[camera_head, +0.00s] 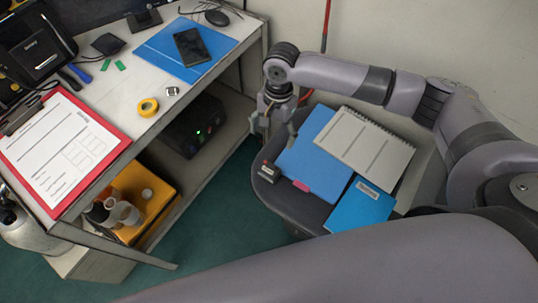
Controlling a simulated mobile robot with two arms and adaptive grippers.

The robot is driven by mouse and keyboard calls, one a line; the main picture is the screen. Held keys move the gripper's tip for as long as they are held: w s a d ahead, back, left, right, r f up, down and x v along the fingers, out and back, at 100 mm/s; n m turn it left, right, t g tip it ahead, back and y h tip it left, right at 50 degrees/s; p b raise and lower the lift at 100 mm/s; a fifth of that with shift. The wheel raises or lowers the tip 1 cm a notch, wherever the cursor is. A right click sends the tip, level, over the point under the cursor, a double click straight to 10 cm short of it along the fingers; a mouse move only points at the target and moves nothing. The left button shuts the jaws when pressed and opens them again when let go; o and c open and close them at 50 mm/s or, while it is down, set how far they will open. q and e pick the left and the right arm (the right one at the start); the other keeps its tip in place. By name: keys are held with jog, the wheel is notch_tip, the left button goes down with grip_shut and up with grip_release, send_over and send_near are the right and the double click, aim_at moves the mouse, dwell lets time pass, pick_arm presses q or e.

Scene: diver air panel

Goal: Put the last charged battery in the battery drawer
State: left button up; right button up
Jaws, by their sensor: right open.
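No open battery drawer can be made out. My left gripper is not in view.
The chair seat (290,214) holds blue folders (361,207) and a spiral notebook (363,145). The desk (118,101) carries a red clipboard (107,133), yellow tape (148,107) and a phone on a blue folder. A yellow crate (158,197) and a black unit (193,128) sit below.

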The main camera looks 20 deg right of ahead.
send_over(269, 168)
jog(key=f, duration=0.7)
jog(key=w+f, duration=0.1)
jog(key=f, duration=0.2)
jog(key=shift+d+f, duration=0.3)
jog(key=shift+d, duration=0.05)
jog(key=shift+s+a+f+b, duration=0.1)
jog(key=shift+s+f, duration=0.1)
jog(key=shift+f, duration=0.85)
jog(key=shift+s+a+f+b, duration=0.1)
jog(key=shift+s+a+f, duration=0.05)
jog(key=shift+f, duration=0.85)
jog(key=shift+s+a+f+b, duration=0.1)
jog(key=shift+s+f, duration=0.1)
jog(key=shift+f, duration=0.85)
jog(key=shift+c, duration=0.5)
jog(key=shift+r, duration=0.1)
jog(key=c, duration=1.6)
